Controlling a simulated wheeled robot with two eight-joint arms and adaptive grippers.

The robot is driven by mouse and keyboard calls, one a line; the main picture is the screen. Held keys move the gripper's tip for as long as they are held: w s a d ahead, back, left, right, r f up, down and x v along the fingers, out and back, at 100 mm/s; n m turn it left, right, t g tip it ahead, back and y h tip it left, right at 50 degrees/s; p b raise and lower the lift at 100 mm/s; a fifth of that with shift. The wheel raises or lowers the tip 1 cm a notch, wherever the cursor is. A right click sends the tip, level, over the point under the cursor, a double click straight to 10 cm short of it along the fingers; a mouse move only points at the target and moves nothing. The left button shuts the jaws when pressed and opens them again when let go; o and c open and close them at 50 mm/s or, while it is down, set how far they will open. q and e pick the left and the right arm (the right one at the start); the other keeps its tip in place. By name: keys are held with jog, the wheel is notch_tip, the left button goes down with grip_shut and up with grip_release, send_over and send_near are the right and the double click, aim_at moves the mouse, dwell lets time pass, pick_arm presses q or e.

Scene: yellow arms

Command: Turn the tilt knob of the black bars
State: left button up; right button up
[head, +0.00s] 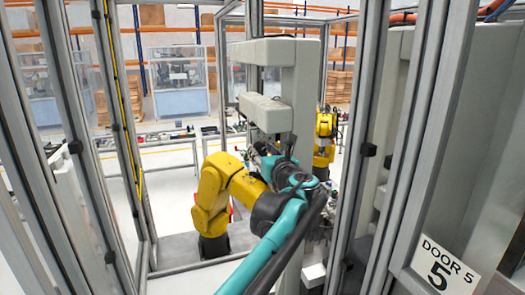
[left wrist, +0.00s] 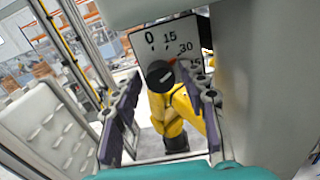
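In the left wrist view, a round dark knob (left wrist: 160,76) sits on a pale dial plate (left wrist: 138,44) marked 0, 15, 30 and a partly hidden 45. A small red mark shows at the knob's upper right edge, towards the 30. My left gripper (left wrist: 161,80) is open. Its two fingers are on either side of the knob, with gaps visible on both sides. In the head view, my teal left arm reaches up to the gripper (head: 264,153) beside the pale machine column; the knob cannot be made out there. No black bars can be clearly identified. My right gripper is not in view.
A yellow robot arm (head: 212,195) stands just behind and left of my left arm. A second yellow arm (head: 325,135) stands farther back. Grey frame posts (head: 95,150) and a door panel with a "DOOR 5" sign (head: 440,268) flank the opening.

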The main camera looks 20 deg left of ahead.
pick_arm(q)
grip_shut()
jog(key=shift+n, duration=2.9)
jog(key=shift+o, duration=2.1)
grip_release()
jog(key=shift+s, duration=0.1)
